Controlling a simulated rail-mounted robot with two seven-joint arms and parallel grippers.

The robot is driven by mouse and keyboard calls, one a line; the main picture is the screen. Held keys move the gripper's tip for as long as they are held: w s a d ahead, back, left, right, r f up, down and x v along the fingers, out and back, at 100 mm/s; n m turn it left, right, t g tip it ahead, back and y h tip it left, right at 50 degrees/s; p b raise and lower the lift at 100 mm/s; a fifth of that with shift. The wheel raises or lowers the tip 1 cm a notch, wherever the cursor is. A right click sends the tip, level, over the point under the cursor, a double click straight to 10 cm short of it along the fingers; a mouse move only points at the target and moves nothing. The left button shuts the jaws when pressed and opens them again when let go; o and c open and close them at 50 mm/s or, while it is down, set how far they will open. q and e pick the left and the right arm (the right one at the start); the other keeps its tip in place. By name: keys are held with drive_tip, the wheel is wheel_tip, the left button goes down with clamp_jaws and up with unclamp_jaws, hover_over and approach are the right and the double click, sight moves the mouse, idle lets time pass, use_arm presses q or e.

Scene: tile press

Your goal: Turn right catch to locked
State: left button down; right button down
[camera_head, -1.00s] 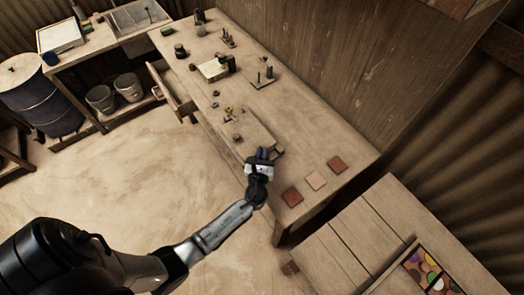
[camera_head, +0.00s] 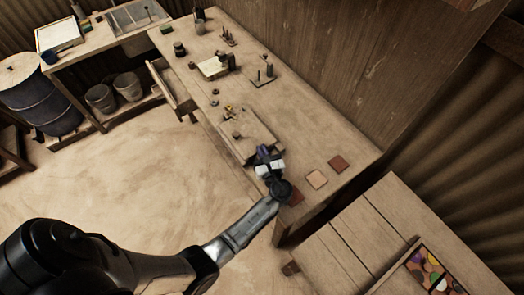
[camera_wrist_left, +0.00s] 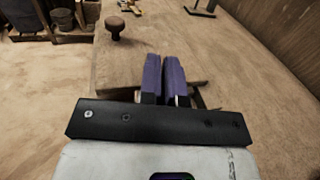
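The wooden tile press board (camera_head: 258,130) lies near the front edge of the workbench, with a dark round knob (camera_head: 236,134) on it. The knob also shows in the wrist view (camera_wrist_left: 115,28). My left gripper (camera_head: 263,151) is over the board's near right end. In the wrist view its purple fingers (camera_wrist_left: 164,66) are side by side with almost no gap. A dark part (camera_wrist_left: 199,98) shows just right of the fingers, partly hidden; I cannot tell whether it is the right catch or which way it is turned. My right gripper is out of view.
Tiles lie right of the gripper, among them a pale one (camera_head: 316,179) and a red-brown one (camera_head: 338,163). A small stand with pegs (camera_head: 263,77) is farther back. An open drawer (camera_head: 172,90) juts out at the bench front.

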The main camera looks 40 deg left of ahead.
use_arm(q)
drive_tip(key=shift+s+f, duration=0.1)
drive_tip(key=shift+f, duration=0.25)
